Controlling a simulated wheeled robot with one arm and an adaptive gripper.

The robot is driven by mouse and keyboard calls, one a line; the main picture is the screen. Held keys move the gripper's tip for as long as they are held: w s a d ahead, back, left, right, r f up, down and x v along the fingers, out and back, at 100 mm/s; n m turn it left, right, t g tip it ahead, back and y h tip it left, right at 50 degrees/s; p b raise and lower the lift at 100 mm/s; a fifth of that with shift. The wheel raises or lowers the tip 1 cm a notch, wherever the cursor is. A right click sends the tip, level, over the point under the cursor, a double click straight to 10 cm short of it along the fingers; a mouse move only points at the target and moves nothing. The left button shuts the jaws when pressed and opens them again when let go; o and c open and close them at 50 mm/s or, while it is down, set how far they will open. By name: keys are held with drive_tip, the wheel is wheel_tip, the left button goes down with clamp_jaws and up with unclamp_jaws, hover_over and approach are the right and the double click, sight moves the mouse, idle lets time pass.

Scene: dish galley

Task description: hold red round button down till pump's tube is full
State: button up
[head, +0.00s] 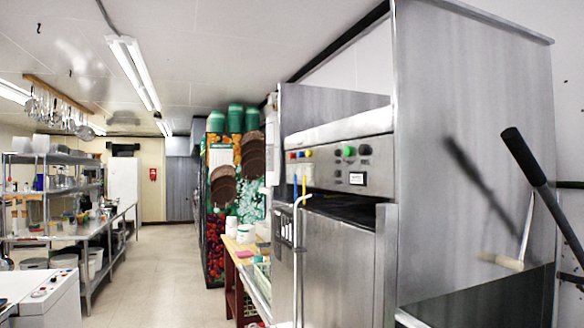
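A steel dish machine has a control panel (330,168) facing me at the middle right. A green button (349,151) and a dark knob (364,150) are further right. A white tube (296,250) runs down the machine's front, with short yellow and blue pieces near its top. I cannot tell the fill in any tube. A white cabinet (50,300) at the lower left also carries small red spots on its top. My gripper is not in view.
A long black handle (540,185) sticks out at the right before the steel side wall. A wooden table (238,270) with containers stands past the machine. Steel shelves (50,185) line the left. The tiled aisle (160,270) between is clear.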

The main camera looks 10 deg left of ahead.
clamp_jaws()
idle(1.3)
